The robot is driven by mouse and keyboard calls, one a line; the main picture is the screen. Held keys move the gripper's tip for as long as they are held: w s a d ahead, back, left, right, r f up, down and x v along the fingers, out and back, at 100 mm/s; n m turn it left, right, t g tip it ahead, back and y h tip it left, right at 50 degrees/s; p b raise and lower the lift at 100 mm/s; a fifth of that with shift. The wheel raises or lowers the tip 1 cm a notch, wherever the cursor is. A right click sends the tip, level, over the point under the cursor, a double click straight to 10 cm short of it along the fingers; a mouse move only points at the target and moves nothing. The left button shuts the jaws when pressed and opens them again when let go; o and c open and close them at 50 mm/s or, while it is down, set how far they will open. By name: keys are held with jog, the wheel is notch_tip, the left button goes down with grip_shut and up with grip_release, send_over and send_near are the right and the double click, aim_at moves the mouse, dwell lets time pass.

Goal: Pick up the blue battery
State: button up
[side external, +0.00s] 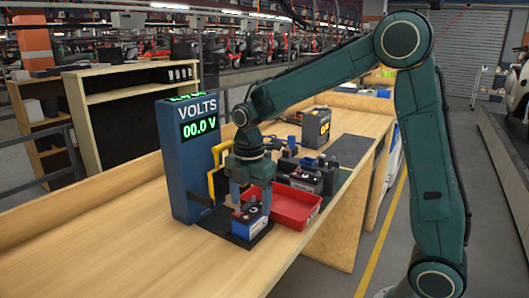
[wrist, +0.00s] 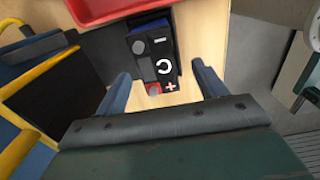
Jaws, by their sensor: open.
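The blue battery (side external: 243,229) stands on a dark pad at the front of the bench, below my gripper (side external: 250,197). In the wrist view the battery (wrist: 165,45) shows its dark top with a minus mark, a plus mark and a red terminal. My gripper (wrist: 162,80) is open, with one blue finger on each side of the battery's near end in that view. A gap shows between the fingers and the battery. I cannot tell how far down the fingers reach.
A red tray (side external: 310,212) lies close to the battery on the right. A blue voltmeter stand (side external: 178,165) reading 00.0 V, with a yellow frame (side external: 213,180), stands at the left. More batteries (side external: 316,128) sit farther back. The bench's front left is bare.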

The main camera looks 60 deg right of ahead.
aim_at(250, 208)
jog(key=shift+w+d+f, duration=0.1)
jog(key=shift+f, duration=1.15)
jog(key=shift+w+d+f, duration=0.1)
jog(key=shift+f, duration=1.1)
jog(key=c, duration=1.3)
jog(key=shift+r, duration=0.2)
notch_tip(250, 208, up, 20)
jog(key=shift+f, duration=0.1)
